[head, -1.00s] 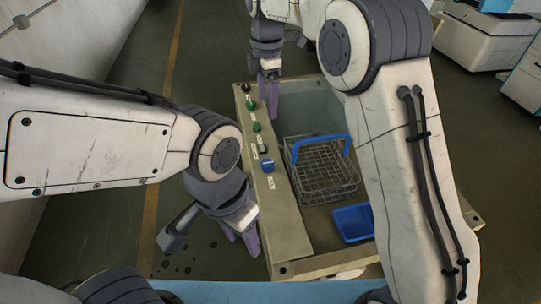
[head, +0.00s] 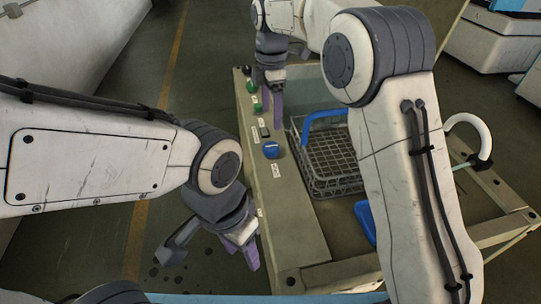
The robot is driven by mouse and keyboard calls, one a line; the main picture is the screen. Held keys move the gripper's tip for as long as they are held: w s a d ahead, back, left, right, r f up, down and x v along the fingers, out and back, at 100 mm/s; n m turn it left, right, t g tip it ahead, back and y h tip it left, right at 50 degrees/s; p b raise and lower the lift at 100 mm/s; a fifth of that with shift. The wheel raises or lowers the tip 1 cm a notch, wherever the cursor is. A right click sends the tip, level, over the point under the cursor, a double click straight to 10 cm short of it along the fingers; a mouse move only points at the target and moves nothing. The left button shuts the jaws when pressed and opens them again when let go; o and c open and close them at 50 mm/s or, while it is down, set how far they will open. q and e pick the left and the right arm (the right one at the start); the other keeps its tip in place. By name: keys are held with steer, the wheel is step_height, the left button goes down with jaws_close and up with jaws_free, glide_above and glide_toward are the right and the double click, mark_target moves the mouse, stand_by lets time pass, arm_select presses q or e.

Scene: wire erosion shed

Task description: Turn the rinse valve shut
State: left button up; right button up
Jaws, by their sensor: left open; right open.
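A pale bench panel carries a row of controls: a green knob (head: 251,86), a black control (head: 264,132) and a blue knob (head: 271,150), each near a small white label. The labels are too small to read, so I cannot tell which is the rinse valve. My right gripper (head: 272,106), with purple fingers, points down open at the far part of this row and partly hides it; contact cannot be judged. My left gripper (head: 248,254) is open and empty, low beside the panel's near left edge, away from the knobs.
A wire basket (head: 335,168) with a blue handle stands right of the panel. A blue tray (head: 365,221) is partly hidden by my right arm. A white curved spout (head: 482,132) rises at the bench's right. Floor is open at left.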

mark_target(271, 146)
step_height(271, 146, down, 11)
steer(key=shift+r, duration=0.1)
stand_by(0.4)
steer(key=c, duration=1.4)
